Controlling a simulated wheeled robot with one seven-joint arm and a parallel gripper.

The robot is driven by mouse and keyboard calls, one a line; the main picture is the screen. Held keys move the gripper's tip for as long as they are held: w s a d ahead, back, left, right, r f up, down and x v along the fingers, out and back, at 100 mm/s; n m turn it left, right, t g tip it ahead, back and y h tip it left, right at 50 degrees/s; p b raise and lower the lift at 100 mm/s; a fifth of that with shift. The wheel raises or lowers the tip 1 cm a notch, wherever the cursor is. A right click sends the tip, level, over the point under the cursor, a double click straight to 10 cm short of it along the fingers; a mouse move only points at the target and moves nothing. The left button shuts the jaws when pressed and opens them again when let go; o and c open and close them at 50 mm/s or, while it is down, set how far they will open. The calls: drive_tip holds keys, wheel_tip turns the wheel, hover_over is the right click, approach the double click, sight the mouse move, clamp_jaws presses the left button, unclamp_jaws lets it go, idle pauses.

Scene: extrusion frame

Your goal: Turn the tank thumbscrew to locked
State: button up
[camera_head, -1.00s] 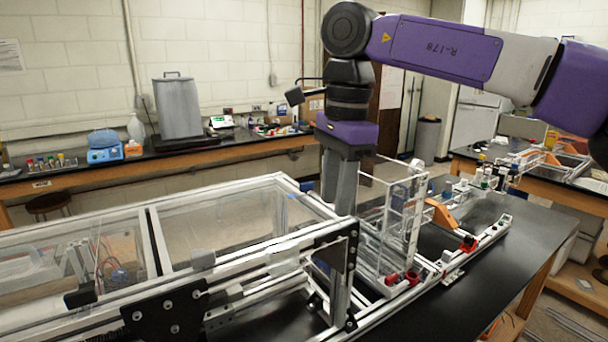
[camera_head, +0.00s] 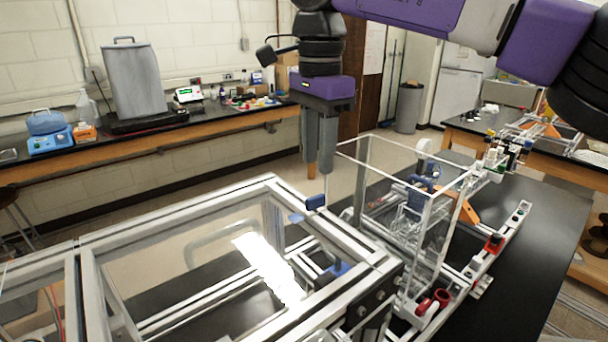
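My gripper (camera_head: 320,172) points straight down over the back right corner of the clear-panelled extrusion frame (camera_head: 180,207). A small blue knob (camera_head: 315,202), which may be the tank thumbscrew, stands just below the fingertips at that corner. The gripper looks a little above it or behind it; I cannot tell whether they touch. The two grey fingers are close together, and I cannot tell whether there is a gap. A flat blue piece (camera_head: 296,218) lies left of the knob on the frame. No lock marking is readable.
Another blue part (camera_head: 338,267) shows through the clear panel. The black bench top (camera_head: 500,310) at front right is clear.

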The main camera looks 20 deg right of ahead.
sight(316, 197)
drive_tip(key=shift+w+f, duration=0.1)
drive_tip(key=shift+w, duration=0.1)
drive_tip(key=shift+f, duration=0.25)
drive_tip(key=shift+f+p, duration=0.9)
drive_tip(key=shift+f, duration=2.6)
clamp_jaws()
